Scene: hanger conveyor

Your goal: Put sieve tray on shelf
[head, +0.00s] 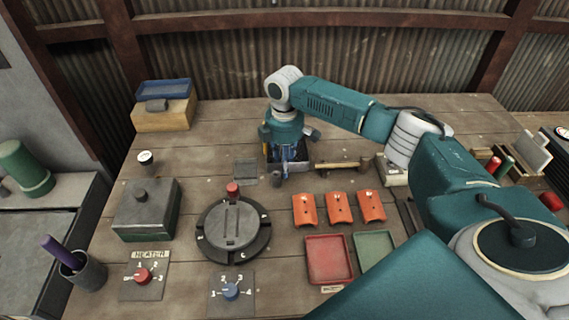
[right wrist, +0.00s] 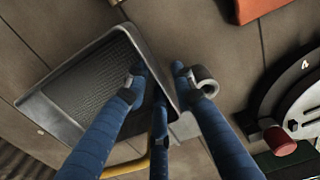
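The sieve tray (right wrist: 92,84) is a grey metal tray with a raised rim and a finely patterned floor. My right gripper (right wrist: 158,76) points down there, also in the head view (head: 285,172). Its blue fingers stand apart, one over the tray, one outside the rim. Contact is unclear. My left gripper is out of view. I cannot identify the shelf for certain.
A wooden block (head: 163,117) with a blue tray (head: 164,91) stands back left. A round dial plate (head: 208,246), dark box (head: 147,211), orange tiles (head: 340,207), red tray (head: 328,258) and green tray (head: 376,250) lie nearer. The table's back left is mostly clear.

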